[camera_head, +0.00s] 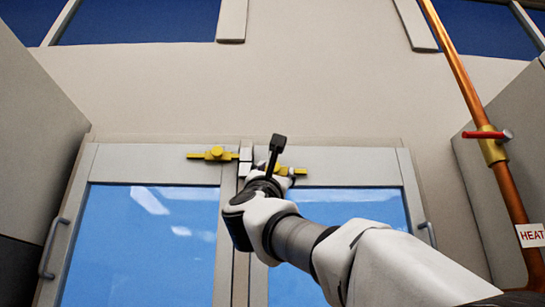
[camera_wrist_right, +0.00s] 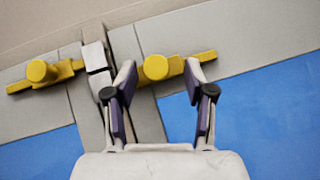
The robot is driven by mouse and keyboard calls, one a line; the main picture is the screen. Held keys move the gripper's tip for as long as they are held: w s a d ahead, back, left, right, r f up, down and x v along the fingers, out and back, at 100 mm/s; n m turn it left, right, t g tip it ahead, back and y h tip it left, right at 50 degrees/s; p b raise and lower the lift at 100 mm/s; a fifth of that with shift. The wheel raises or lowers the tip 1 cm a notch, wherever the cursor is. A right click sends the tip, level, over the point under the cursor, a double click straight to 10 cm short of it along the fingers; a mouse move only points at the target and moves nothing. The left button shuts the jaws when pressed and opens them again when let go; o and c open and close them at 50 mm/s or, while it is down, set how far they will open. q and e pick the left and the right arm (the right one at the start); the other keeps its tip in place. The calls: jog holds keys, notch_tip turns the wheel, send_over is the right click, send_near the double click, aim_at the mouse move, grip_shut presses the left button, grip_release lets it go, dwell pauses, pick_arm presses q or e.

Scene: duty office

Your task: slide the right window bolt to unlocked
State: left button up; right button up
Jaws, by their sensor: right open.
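The right window bolt is a yellow bar with a round knob, on the top rail of the right window frame. In the head view its right end (camera_head: 300,171) shows past my gripper. In the right wrist view its knob (camera_wrist_right: 155,67) lies between the fingertips of my right gripper (camera_wrist_right: 160,70). The gripper is open, with a finger on either side of the knob; I cannot tell whether either touches it. The right finger overlaps the bar, and the left finger hides the side toward the pale catch blocks (camera_wrist_right: 94,56). My left gripper is not in view.
The left window bolt (camera_head: 213,154), also yellow, sits on the left frame. Vertical grey handles (camera_head: 52,248) flank the windows. At the right stand a copper pipe (camera_head: 459,65) with a red-handled valve (camera_head: 490,135) and a HEAT label (camera_head: 530,235). Grey cabinets (camera_head: 40,130) stand on both sides.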

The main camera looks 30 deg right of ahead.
aim_at(292, 163)
jog(key=shift+s+a+r, duration=0.25)
jog(key=shift+s+a, duration=0.1)
jog(key=shift+a, duration=0.2)
jog(key=shift+w+d+f, duration=0.1)
jog(key=shift+w+d, duration=0.15)
jog(key=shift+d, duration=0.05)
grip_shut()
jog(key=shift+s+d+f+b, duration=0.1)
jog(key=shift+b, duration=0.2)
jog(key=s+d+b, duration=0.1)
jog(key=d+b, duration=0.1)
jog(key=b, duration=0.1)
jog(key=shift+s+d+f, duration=0.1)
jog(key=shift+s+d, duration=0.2)
jog(key=shift+s, duration=0.05)
jog(key=shift+d+r, duration=0.2)
jog(key=shift+a, duration=0.15)
jog(key=shift+c, duration=1.2)
grip_release()
jog(key=shift+o, duration=1.2)
jog(key=shift+s+d, duration=0.15)
jog(key=shift+d, duration=0.15)
jog(key=shift+a, duration=0.1)
